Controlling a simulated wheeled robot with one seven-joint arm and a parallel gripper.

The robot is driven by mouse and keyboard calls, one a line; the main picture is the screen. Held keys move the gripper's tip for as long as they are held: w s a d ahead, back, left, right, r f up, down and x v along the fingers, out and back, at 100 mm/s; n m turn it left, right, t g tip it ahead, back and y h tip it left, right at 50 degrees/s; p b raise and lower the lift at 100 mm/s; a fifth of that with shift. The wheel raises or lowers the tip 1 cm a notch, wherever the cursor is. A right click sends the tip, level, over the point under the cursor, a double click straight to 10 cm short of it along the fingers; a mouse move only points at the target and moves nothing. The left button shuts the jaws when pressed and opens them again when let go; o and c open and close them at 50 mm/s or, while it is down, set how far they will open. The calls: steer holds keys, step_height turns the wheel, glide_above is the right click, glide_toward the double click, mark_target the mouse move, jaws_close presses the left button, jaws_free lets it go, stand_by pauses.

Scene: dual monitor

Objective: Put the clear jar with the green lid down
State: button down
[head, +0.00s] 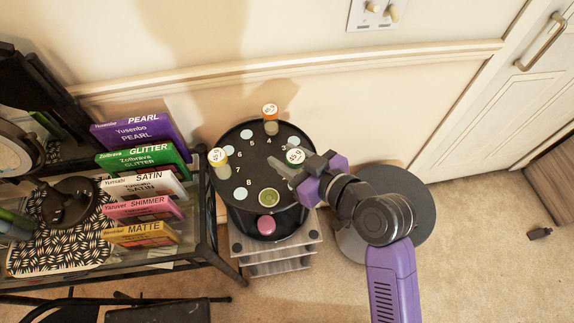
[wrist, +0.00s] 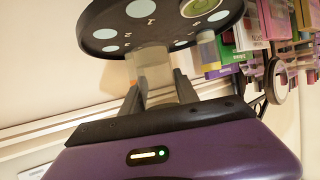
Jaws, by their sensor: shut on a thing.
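My gripper (head: 287,168) is shut on a clear jar with a pale lid (head: 295,156), greenish at its rim, over the right side of a round black stand (head: 256,172). In the wrist view, which looks upside down, the jar's clear body (wrist: 154,75) shows between my two fingers (wrist: 158,98). My fingers hide part of it, and I cannot tell whether its base touches the stand. The stand top has pale round spots with numbers beside them.
An orange-lidded jar (head: 270,120) stands at the back of the stand and a yellow-lidded jar (head: 219,163) at its left. A round green item (head: 269,196) sits at its front. Boxes (head: 145,160) fill the rack at left. The wall is close behind.

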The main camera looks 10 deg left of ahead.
steer(key=shift+f, duration=2)
steer(key=shift+f, duration=0.2)
steer(key=c, duration=0.9)
jaws_free()
steer(key=shift+r, duration=0.1)
steer(key=shift+r, duration=0.15)
steer(key=b+v, duration=0.1)
steer(key=v, duration=1.1)
